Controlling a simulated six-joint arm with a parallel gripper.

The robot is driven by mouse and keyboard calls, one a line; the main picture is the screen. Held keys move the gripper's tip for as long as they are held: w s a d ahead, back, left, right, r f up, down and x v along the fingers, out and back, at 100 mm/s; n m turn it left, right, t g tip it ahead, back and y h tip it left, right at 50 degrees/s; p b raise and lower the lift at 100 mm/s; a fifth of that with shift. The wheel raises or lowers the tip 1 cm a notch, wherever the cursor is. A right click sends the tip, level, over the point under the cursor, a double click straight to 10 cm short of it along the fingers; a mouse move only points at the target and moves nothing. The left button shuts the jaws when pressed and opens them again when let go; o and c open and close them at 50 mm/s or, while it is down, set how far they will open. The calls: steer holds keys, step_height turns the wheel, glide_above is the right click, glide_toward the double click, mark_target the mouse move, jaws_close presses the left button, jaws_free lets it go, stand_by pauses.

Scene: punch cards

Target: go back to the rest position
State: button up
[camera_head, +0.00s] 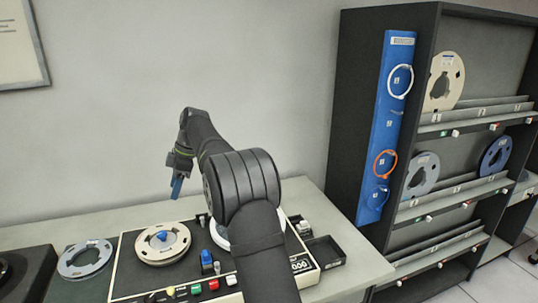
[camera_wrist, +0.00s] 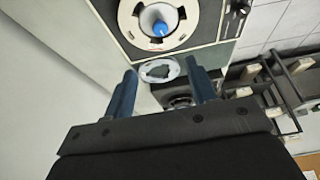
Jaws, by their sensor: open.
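My gripper (camera_head: 176,188) hangs in the air at the left of my dark arm in the head view, above the back of the table (camera_head: 40,232). In the wrist view its two blue fingers (camera_wrist: 163,92) stand wide apart with nothing between them. A cream reel (camera_head: 145,247) with a blue hub sits on the console (camera_head: 128,284) below; it also shows at the top of the wrist view (camera_wrist: 130,22). A grey reel (camera_head: 84,262) lies flat left of the console. My arm hides part of the console.
A dark rack (camera_head: 345,110) stands at the right with reels on its shelves. A blue panel (camera_head: 392,125) with coloured rings is on its side. A small black tray (camera_head: 326,250) is right of the console. The air around my gripper is clear.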

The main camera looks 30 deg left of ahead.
mark_target(162, 233)
steer(key=x, duration=1.6)
steer(key=shift+s+f, duration=0.1)
steer(key=shift+f, duration=0.15)
steer(key=v, duration=1.8)
steer(key=x, duration=1.8)
steer(key=shift+r, duration=0.1)
steer(key=shift+m, duration=0.7)
steer(key=m+t, duration=0.1)
steer(key=m, duration=0.3)
steer(key=m+t+y, duration=0.1)
steer(key=m, duration=0.1)
steer(key=shift+s+d+t, duration=0.1)
steer(key=shift+s+t, duration=0.15)
steer(key=shift+t, duration=0.05)
steer(key=shift+s+m+t, duration=0.15)
steer(key=shift+m+t, duration=0.45)
steer(key=shift+m, duration=1)
steer(key=shift+s+m+t, duration=0.1)
steer(key=shift+m+t, duration=0.5)
steer(key=shift+m, duration=1)
